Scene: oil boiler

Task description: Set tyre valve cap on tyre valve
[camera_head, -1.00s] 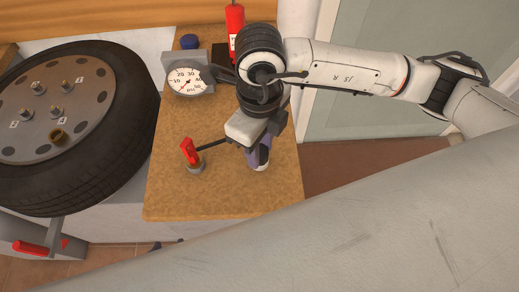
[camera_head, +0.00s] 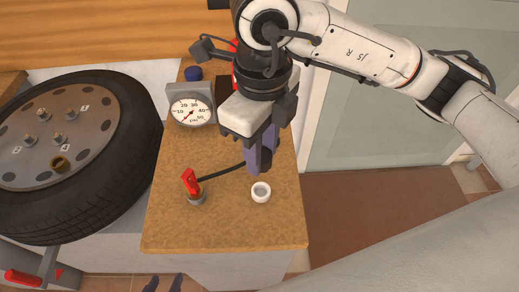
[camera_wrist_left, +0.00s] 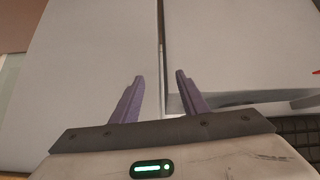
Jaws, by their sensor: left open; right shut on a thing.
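My right gripper (camera_head: 258,168) hangs over the right part of the workbench, fingers pointing down. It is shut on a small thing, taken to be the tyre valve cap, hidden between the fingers. A small white ring-shaped cup (camera_head: 261,192) stands on the bench just below the fingertips. The tyre (camera_head: 125,190) lies at the left with its steel wheel (camera_head: 85,125) facing up. I cannot make out the tyre valve for sure. My left gripper (camera_wrist_left: 160,75) is open and empty in the left wrist view, before pale flat surfaces.
A pressure gauge (camera_head: 191,112) stands at the back of the workbench (camera_head: 225,225). A red-handled fitting (camera_head: 190,183) with a black hose is left of the white cup. A brass piece (camera_head: 60,164) and several studs are on the wheel. The bench front is clear.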

